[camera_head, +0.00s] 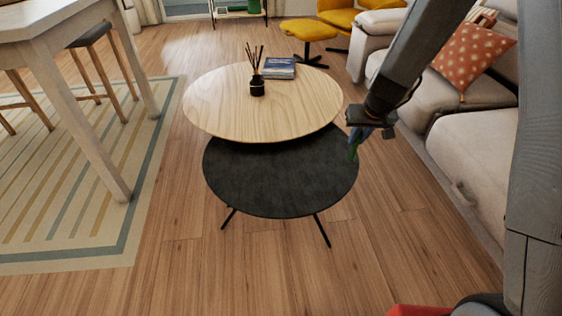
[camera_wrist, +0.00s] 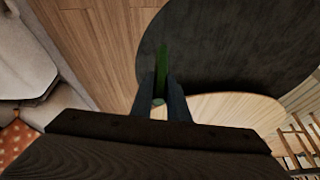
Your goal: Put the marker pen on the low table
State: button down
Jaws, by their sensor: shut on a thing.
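My gripper (camera_head: 357,132) is at the right side of the two round tables, in the air beside their edges. It is shut on a green marker pen (camera_head: 353,152), which points down from the fingers. In the wrist view the pen (camera_wrist: 162,62) sticks out between the fingertips (camera_wrist: 160,100), over or close to the edge of the dark table. The low dark round table (camera_head: 280,180) has a bare top. A light wooden round table (camera_head: 215,105) stands higher and partly overlaps it from behind. The pen's far end does not appear to touch a surface.
A reed diffuser (camera_head: 257,88) and a stack of books (camera_head: 279,68) stand on the wooden table. A pale sofa (camera_head: 480,150) with an orange cushion (camera_head: 473,60) is at the right. A yellow chair and footstool (camera_head: 309,31) are behind. Wooden floor is clear in front.

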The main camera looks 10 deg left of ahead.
jog(key=s+a+r+n+p, duration=0.1)
jog(key=s+a+p, duration=0.1)
jog(key=a+p, duration=0.5)
jog(key=s+a+r+n+p, duration=0.1)
jog(key=a+r+p, duration=0.1)
jog(key=a+p, duration=0.5)
notch_tip(320, 180, down, 7)
jog(key=b, duration=0.8)
jog(key=shift+s+a+r, duration=0.15)
notch_tip(320, 180, down, 4)
jog(key=b, duration=0.5)
jog(key=shift+f+b, duration=0.25)
jog(key=shift+b, duration=0.15)
jog(key=c, duration=1.7)
grip_release()
jog(key=shift+r, duration=0.15)
